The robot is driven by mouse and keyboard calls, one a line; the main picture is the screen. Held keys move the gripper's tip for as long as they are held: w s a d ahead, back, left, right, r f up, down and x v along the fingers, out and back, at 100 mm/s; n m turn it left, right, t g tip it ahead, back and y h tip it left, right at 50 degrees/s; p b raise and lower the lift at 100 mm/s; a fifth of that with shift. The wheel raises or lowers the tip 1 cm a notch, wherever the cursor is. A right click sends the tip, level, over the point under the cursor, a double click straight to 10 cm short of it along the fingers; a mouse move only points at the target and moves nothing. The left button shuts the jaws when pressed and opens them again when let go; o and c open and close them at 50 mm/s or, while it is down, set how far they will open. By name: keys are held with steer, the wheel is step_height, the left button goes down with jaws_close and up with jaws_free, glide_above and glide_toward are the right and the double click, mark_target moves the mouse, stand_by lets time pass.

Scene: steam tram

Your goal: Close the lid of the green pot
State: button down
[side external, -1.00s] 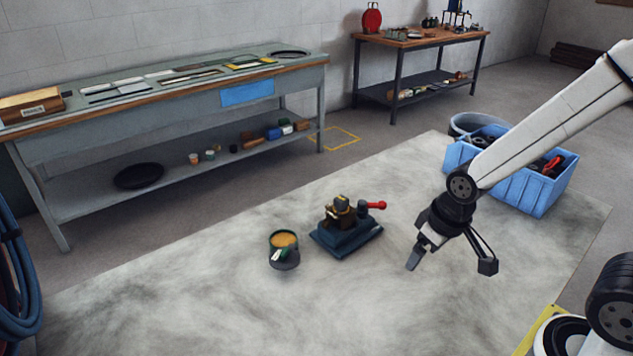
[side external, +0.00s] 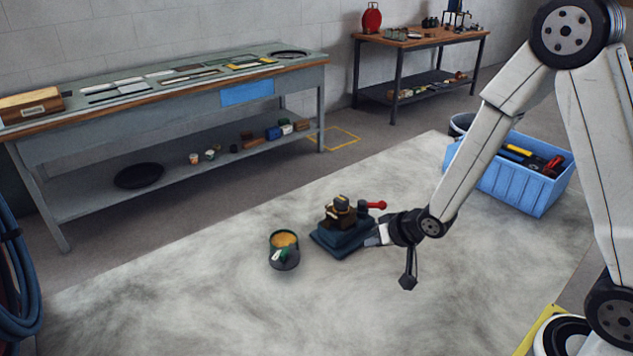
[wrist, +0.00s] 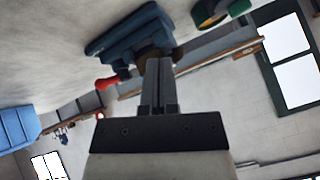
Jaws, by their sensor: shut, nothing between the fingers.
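The small green pot (side external: 272,243) stands on the pale floor mat, its mouth uncovered with orange-yellow contents showing. A dark round piece with a green and white part, seemingly its lid (side external: 287,264), is at its near side; how it is joined is unclear. The pot shows partly at the top edge of the wrist view (wrist: 208,15). My gripper (side external: 376,236) is low, right of the pot, with the blue-based device between them in the side view. Its two fingers (wrist: 160,66) are together and empty. Whether it touches the device is unclear.
The blue-based device (side external: 340,240) with a red-knobbed lever (side external: 377,205) stands just right of the pot. A blue crate (side external: 530,185) of tools is at the back right. A grey workbench (side external: 150,125) is behind. The mat left of and before the pot is clear.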

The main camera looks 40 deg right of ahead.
mark_target(286, 255)
steer(key=w+a+f+m+t+y, duration=0.2)
steer(key=f, duration=0.1)
steer(key=w+a+f+m+t+y, duration=0.1)
steer(key=shift+f+m+t+y, duration=0.3)
steer(key=shift+t, duration=0.1)
steer(key=shift+s+a+f+m+t+y, duration=0.4)
steer(key=shift+a+f+m+t+y, duration=0.35)
steer(key=shift+m+y, duration=0.25)
steer(key=shift+s+a+f+m+t+y, duration=0.3)
steer(key=shift+s+m+t+y, duration=0.25)
steer(key=shift+m+t, duration=0.15)
steer(key=shift+s+a+f+m+t+y, duration=0.15)
steer(key=shift+s+m+t+y, duration=0.2)
steer(key=shift+s+m+y, duration=0.35)
steer(key=shift+w, duration=0.1)
steer(key=shift+w, duration=0.1)
steer(key=shift+h, duration=0.35)
steer(key=x, duration=1.3)
steer(key=shift+w+a, duration=0.3)
